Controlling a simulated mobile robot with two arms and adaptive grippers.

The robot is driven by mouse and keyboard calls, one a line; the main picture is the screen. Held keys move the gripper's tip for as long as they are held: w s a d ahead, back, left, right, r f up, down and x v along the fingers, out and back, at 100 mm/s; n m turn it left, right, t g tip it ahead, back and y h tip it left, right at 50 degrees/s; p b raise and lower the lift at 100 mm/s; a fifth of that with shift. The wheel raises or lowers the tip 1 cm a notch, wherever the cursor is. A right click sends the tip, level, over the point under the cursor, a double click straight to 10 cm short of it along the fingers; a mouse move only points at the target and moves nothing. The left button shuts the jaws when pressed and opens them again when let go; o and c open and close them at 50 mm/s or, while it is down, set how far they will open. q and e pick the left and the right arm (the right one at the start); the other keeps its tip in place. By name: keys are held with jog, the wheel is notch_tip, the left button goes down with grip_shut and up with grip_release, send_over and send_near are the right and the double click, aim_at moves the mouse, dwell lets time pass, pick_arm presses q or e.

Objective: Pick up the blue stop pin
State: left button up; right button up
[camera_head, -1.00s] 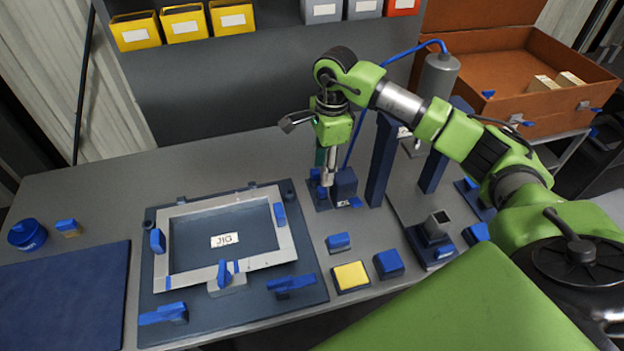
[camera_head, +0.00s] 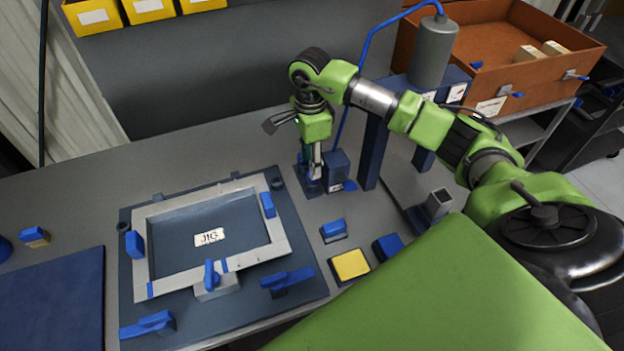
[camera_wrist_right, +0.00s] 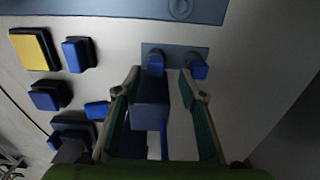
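My right gripper (camera_head: 315,172) points down beside a dark blue block (camera_head: 338,172) on a small plate. In the right wrist view, my right gripper (camera_wrist_right: 160,72) is open, its two green-lined fingers spread. Two small blue pins, one left (camera_wrist_right: 155,63) and one right (camera_wrist_right: 197,68), stand on the plate (camera_wrist_right: 175,50) beyond the fingertips. I cannot tell which is the stop pin. The dark block (camera_wrist_right: 150,108) shows between the fingers. In the head view, the gripper partly hides the pins. Nothing is visibly held. My left gripper is out of view.
A jig frame (camera_head: 150,240) with blue clamps lies to the left on the bench. A yellow button (camera_head: 350,264) and blue blocks (camera_head: 334,229) sit in front. A press column (camera_head: 372,150) stands close right of the gripper. An orange bin (camera_head: 500,60) is behind right.

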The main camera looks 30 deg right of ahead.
jog(key=f, duration=0.1)
jog(key=f+b, duration=0.1)
jog(key=f, duration=0.1)
jog(key=f+b, duration=0.1)
jog(key=shift+s+f, duration=0.15)
jog(key=shift+s, duration=0.25)
jog(key=shift+f, duration=0.25)
jog(key=shift+w+r, duration=0.1)
grip_shut()
jog(key=shift+r, duration=0.15)
